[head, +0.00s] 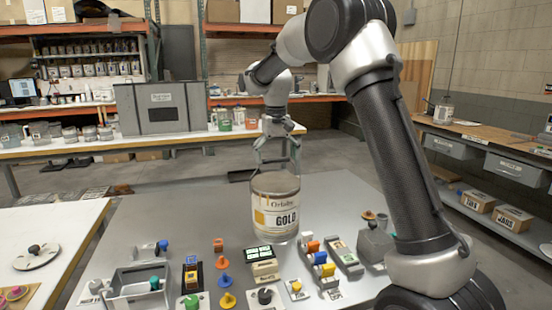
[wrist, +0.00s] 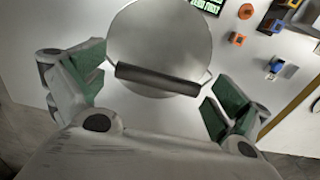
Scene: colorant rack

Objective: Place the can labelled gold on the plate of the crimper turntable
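The can labelled gold (head: 275,210) is a wide pale metal can, upright at the middle of the grey table in the head view. Its round lid (wrist: 160,40) and a dark handle bar (wrist: 158,79) show in the wrist view. My gripper (head: 277,165) is above and behind the can in the head view. In the wrist view my gripper (wrist: 155,90) has its green-padded fingers spread wide on either side of the can, with no clear grip on it. The can's base contact is hard to judge. I cannot identify the crimper turntable for certain.
A flat grey disc with a black knob (head: 37,257) lies on the white table at left. Colored knobs and small blocks (head: 319,258) crowd the table's front, with a grey tray (head: 138,286). A grey cabinet (head: 160,107) stands on the back bench. The table's left rear is clear.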

